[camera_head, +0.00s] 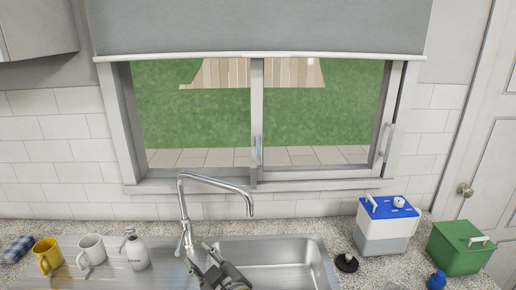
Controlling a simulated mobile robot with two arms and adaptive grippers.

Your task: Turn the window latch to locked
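The window (330,115) is in the back wall above the sink, under a lowered grey blind. A slim upright metal piece (258,150), likely the latch, sits low on the window's middle post. A pale upright handle (386,140) is on the right side of the frame. Both are too small to tell whether locked or unlocked. My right gripper (210,254) is at the bottom, over the left part of the sink, well below and apart from the window. Its fingers are too small and dark to read. My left gripper is out of view.
A tall faucet (183,205) stands between my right gripper and the window. Mugs (92,249) and a soap bottle (136,250) are at left. A blue-and-white box (385,230), a green box (460,247) and a black stopper (346,262) are right of the sink (275,254).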

